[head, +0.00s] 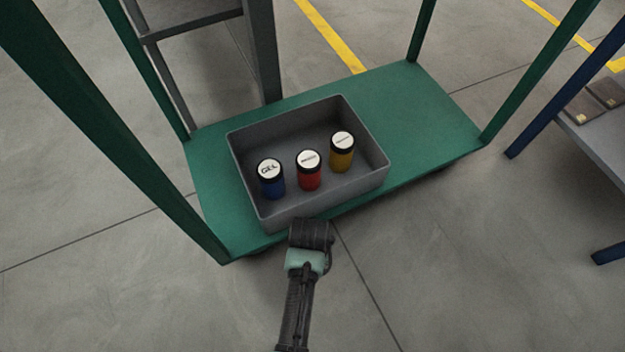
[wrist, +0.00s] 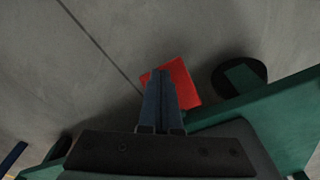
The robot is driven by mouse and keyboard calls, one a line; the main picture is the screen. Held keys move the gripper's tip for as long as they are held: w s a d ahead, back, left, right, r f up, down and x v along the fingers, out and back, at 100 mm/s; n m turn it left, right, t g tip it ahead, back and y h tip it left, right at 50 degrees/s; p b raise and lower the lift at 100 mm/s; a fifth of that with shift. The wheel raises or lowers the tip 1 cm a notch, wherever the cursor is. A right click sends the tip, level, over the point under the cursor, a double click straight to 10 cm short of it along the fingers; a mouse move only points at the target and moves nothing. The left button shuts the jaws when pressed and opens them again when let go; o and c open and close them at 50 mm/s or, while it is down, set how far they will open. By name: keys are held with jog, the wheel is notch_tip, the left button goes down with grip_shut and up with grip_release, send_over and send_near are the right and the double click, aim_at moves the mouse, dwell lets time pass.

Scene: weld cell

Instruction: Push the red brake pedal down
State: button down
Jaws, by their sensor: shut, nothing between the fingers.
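The red brake pedal (wrist: 183,83) shows in the wrist view as a flat red plate beside the green cart deck (wrist: 285,120). My gripper (wrist: 161,73) has its two dark fingers together, with nothing between them. The fingertips overlap the left part of the pedal in the picture; I cannot tell whether they touch it. In the head view my gripper (head: 309,237) is at the cart's near edge, just in front of the grey bin. Its fingers and the pedal are hidden there.
On the green deck (head: 420,110) stands a grey bin (head: 375,150) with blue, red and yellow jars. Green posts rise at the cart corners. A dark round caster (wrist: 258,72) is right of the pedal. A blue-legged table (head: 590,130) stands right. Floor in front is clear.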

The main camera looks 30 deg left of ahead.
jog(key=s+p, duration=0.2)
jog(key=r+p, duration=0.1)
jog(key=shift+s+d, duration=0.4)
jog(key=shift+r+p, duration=0.1)
jog(key=shift+p, duration=0.25)
notch_tip(320, 180, up, 13)
jog(key=s+p, duration=0.1)
jog(key=p, duration=0.8)
jog(key=shift+s+d, duration=0.15)
jog(key=shift+d, duration=0.05)
